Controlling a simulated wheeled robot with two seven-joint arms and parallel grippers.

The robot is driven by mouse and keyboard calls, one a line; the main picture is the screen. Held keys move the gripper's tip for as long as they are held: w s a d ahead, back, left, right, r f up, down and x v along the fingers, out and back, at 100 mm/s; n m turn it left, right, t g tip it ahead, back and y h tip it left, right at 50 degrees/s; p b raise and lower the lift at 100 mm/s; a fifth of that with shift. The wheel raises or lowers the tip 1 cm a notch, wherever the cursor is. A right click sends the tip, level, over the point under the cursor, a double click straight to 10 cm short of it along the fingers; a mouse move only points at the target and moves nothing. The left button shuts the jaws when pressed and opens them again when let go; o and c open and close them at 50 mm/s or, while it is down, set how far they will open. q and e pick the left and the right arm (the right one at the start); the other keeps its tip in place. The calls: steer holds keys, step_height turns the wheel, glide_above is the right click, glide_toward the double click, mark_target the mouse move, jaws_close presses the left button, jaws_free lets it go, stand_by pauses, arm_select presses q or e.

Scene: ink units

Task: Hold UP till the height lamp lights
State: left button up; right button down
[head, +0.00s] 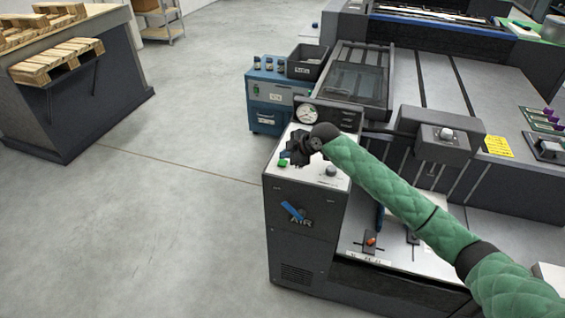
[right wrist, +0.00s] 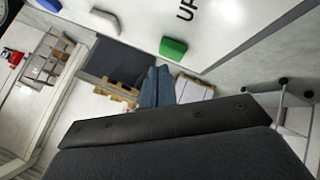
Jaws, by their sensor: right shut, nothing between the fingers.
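The white control panel (head: 312,178) tops the dark cabinet marked AIR. A green button (head: 283,163) sits near its left edge; it also shows in the right wrist view (right wrist: 173,48), beside the printed letters UP (right wrist: 186,10). My right gripper (head: 291,157) is over the panel's left part, by the green button. Its fingers show shut and empty in the right wrist view (right wrist: 157,72), with tips close to the button; I cannot tell whether they touch it. A pale rounded piece (right wrist: 105,20) lies along the same panel. I cannot make out a lit lamp. My left gripper is not in view.
A round gauge (head: 306,113) stands at the panel's back and a dark knob (head: 331,171) at its right. A blue cabinet (head: 268,92) with a dark bin (head: 306,62) is behind. The large press (head: 480,110) fills the right. Floor at left is clear up to the pallet bench (head: 90,95).

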steer(key=shift+f, duration=0.15)
stand_by(0.7)
steer(key=shift+f, duration=0.25)
steer(key=shift+f, duration=0.45)
stand_by(3.8)
stand_by(1.5)
steer(key=shift+r+p, duration=0.3)
steer(key=shift+r, duration=0.6)
